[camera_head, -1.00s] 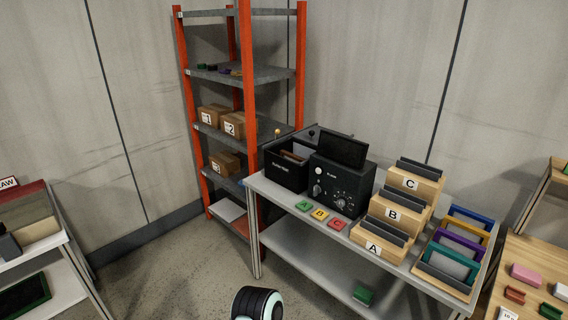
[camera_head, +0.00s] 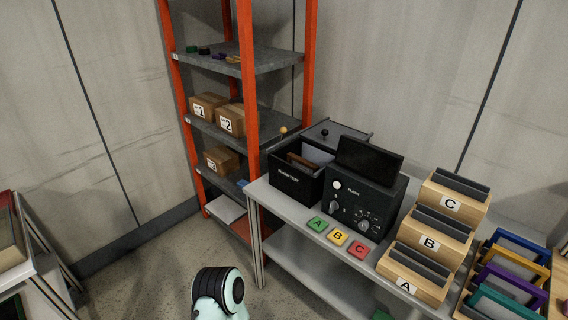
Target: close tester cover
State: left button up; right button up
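The tester (camera_head: 365,200) is a black box with knobs and a white button on its front, standing on the grey table. Its dark cover (camera_head: 369,160) is raised and tilted up above the box. A black bin (camera_head: 297,180) with dividers or cards inside stands directly left of it. A part of my arm, white and black, shows at the bottom of the head view. Neither gripper's fingers can be seen.
Green, yellow and red tiles A, B and C (camera_head: 339,238) lie in front of the tester. Wooden stepped holders (camera_head: 433,240) stand to its right, with coloured frames (camera_head: 510,275) beyond. An orange-post shelf (camera_head: 246,100) with boxes stands left. The floor before the table is clear.

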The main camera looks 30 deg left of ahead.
aim_at(334, 130)
jog(key=i+j+u, duration=0.25)
jog(key=i+j, duration=0.3)
jog(key=i+j+u, duration=0.3)
jog(key=i+j, duration=0.2)
jog(key=i+j+z, duration=0.1)
jog(key=z, duration=1.45)
